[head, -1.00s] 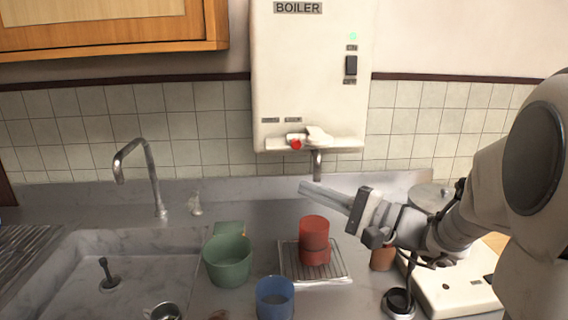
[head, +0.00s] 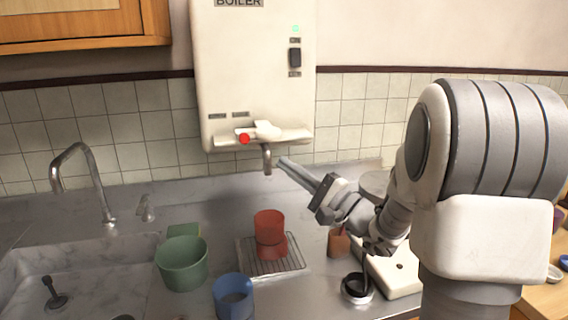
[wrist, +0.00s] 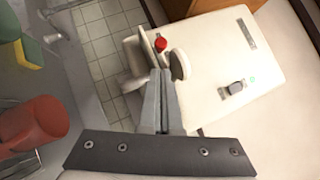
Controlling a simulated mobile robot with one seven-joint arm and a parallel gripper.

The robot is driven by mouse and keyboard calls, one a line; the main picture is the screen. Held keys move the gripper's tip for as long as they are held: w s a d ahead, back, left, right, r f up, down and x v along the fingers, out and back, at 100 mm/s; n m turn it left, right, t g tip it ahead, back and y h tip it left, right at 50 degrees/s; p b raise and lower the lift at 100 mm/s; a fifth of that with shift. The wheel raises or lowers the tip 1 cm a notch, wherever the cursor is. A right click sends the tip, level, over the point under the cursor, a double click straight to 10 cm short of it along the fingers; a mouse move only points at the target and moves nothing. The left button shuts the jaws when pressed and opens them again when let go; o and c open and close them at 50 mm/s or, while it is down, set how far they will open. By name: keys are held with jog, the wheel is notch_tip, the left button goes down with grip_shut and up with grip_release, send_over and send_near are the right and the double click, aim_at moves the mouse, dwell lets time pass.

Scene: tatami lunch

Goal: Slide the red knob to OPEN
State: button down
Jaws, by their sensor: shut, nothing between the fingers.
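The red knob (head: 244,138) sits on the ledge at the bottom of the white boiler (head: 255,75), toward the left part of the ledge. Two small dark labels are above it, too small to read. The knob also shows in the wrist view (wrist: 160,44), beyond and slightly left of the fingertips. My gripper (head: 284,162) is shut and empty, to the right of and below the knob, near the metal spout (head: 267,158). It is apart from the knob. In the wrist view, the shut fingers (wrist: 160,75) point toward the boiler's underside.
A red cup (head: 269,228) stands on a wire rack (head: 290,262) under the spout. A green pot (head: 182,264) and a blue cup (head: 233,297) stand left of it. A sink with a tap (head: 75,160) is at left.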

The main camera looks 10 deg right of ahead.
aim_at(244, 135)
jog(key=x, duration=0.8)
jog(key=a+b, duration=0.3)
jog(key=a, duration=0.2)
jog(key=shift+a, duration=0.35)
